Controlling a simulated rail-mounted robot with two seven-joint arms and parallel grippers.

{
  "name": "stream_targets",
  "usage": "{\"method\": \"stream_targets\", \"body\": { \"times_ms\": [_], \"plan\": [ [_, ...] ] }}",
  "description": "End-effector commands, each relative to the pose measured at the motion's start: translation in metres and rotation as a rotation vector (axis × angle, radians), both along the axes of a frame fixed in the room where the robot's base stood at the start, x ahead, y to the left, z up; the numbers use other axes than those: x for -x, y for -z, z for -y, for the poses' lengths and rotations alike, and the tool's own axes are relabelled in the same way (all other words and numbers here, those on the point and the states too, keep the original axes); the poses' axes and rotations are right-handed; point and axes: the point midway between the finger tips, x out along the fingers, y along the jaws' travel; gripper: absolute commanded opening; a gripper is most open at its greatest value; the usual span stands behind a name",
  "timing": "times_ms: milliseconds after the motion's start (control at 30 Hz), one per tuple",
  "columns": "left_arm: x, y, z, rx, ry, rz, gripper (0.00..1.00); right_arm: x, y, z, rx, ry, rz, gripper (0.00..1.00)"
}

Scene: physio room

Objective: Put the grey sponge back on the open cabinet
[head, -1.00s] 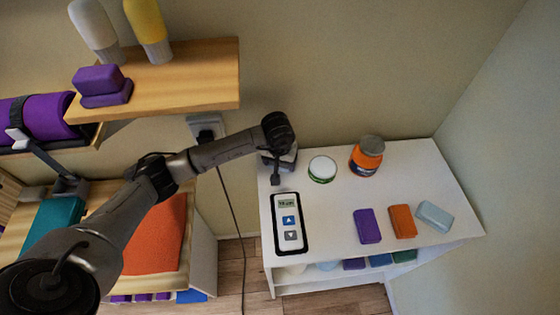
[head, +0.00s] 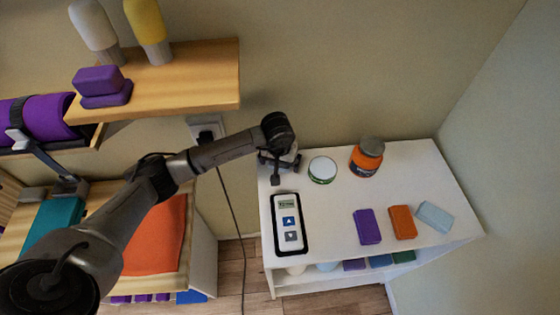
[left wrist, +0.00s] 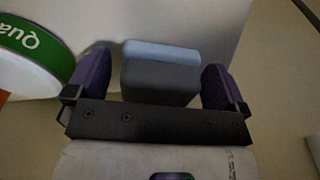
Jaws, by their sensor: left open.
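My left gripper (head: 278,168) is over the back left corner of the white cabinet top (head: 330,213), left of the white and green jar (head: 322,170). In the left wrist view the gripper (left wrist: 157,65) is open, with one finger on each side of a blue-grey block (left wrist: 160,72), which looks like the grey sponge. I cannot tell whether the fingers touch it. In the head view my gripper mostly hides that spot. My right gripper is not in view.
A handheld device (head: 288,224), a purple block (head: 367,227), an orange block (head: 402,222) and an orange jar (head: 366,157) are on the white top. A wooden shelf (head: 180,85) juts out at upper left. The wall is close behind.

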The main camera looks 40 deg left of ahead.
Motion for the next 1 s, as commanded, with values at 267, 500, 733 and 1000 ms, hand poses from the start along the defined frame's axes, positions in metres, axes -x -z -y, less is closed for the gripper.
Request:
{"method": "stream_targets", "body": {
  "times_ms": [267, 500, 733, 1000],
  "plan": [
    [0.003, -0.043, 0.002, -0.001, 0.0, 0.005, 0.99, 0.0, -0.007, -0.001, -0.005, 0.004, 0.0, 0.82],
    [0.007, -0.068, 0.003, 0.0, 0.0, 0.002, 0.99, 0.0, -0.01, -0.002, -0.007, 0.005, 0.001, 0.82],
    [0.008, -0.075, 0.004, 0.0, 0.0, 0.001, 0.99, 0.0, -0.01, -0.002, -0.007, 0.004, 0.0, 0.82],
    [0.008, -0.075, 0.004, 0.0, 0.0, 0.001, 0.99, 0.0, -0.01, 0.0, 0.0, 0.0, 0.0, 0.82]
  ]
}}
